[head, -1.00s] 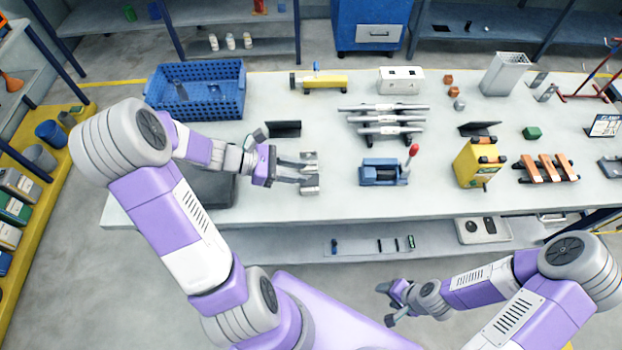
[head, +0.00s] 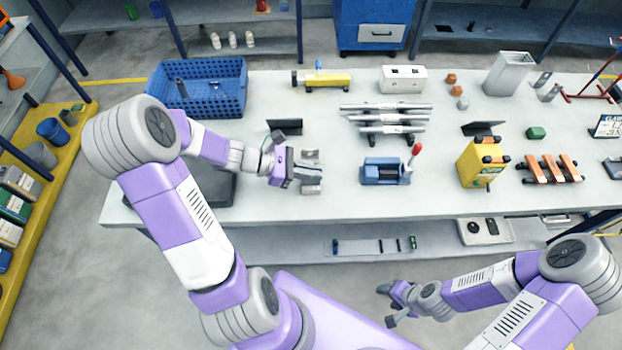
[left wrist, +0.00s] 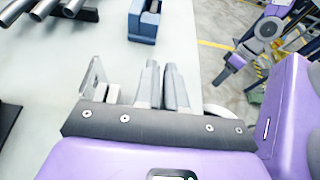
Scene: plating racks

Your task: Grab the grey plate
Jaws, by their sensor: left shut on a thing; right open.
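The grey plate (head: 310,188) is a small metal piece near the front left part of the workbench. In the head view its ends show above and below my left gripper (head: 308,172), which covers its middle. My left gripper is shut on it. In the left wrist view the two fingers (left wrist: 163,75) are close together, and parts of the plate (left wrist: 95,80) show beside them. I cannot tell whether the plate touches the bench top. My right gripper (head: 386,305) is open and empty, in front of the bench and away from the plate.
A blue vise (head: 385,171) with a red-knobbed lever stands right of the plate. A dark stand (head: 285,126) is behind it. A blue crate (head: 200,90) is at the back left, and a rack of metal tubes (head: 388,119) stands further back. Bare bench lies between plate and vise.

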